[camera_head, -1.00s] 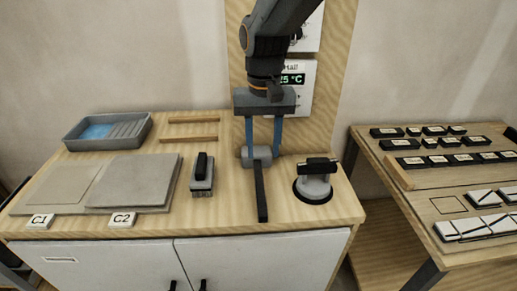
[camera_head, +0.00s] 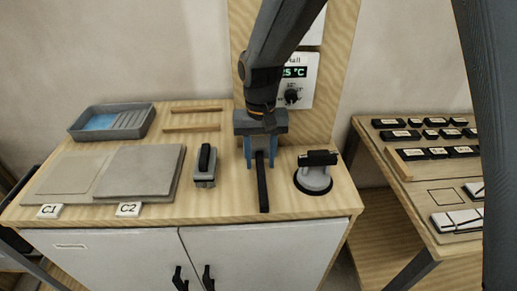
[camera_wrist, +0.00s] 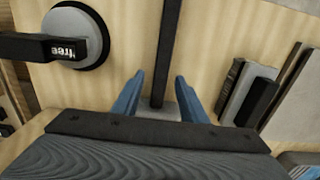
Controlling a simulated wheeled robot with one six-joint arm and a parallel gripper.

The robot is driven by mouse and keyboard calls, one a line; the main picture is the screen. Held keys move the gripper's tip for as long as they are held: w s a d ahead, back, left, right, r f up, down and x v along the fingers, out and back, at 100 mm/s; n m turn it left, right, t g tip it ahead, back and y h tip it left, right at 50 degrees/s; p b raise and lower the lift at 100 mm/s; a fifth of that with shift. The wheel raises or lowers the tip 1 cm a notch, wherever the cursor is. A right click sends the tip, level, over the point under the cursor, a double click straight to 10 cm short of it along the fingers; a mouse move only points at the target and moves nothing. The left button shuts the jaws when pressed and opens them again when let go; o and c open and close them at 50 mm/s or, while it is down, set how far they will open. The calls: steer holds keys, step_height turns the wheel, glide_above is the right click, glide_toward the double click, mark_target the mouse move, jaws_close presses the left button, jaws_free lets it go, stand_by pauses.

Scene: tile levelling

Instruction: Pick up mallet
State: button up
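The mallet lies on the wooden worktop, its black handle (camera_head: 262,187) pointing to the front edge. Its grey head is mostly hidden behind my gripper in the head view and shows partly between the fingers in the wrist view (camera_wrist: 156,110). My gripper (camera_head: 260,163) is low over the head end of the mallet. Its blue fingers are apart, one on each side of the handle line, with wood showing between fingers and handle in the wrist view (camera_wrist: 159,78). Whether either finger touches the head is unclear.
A suction cup lifter (camera_head: 314,175) stands close on the right. A grey block with a black handle (camera_head: 205,166) is on the left, beside tile C2 (camera_head: 142,170). A grey tray (camera_head: 75,130) and wooden strips (camera_head: 192,128) lie behind. A second table (camera_head: 415,197) is at right.

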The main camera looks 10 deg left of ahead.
jaws_close()
steer(key=shift+r, duration=0.2)
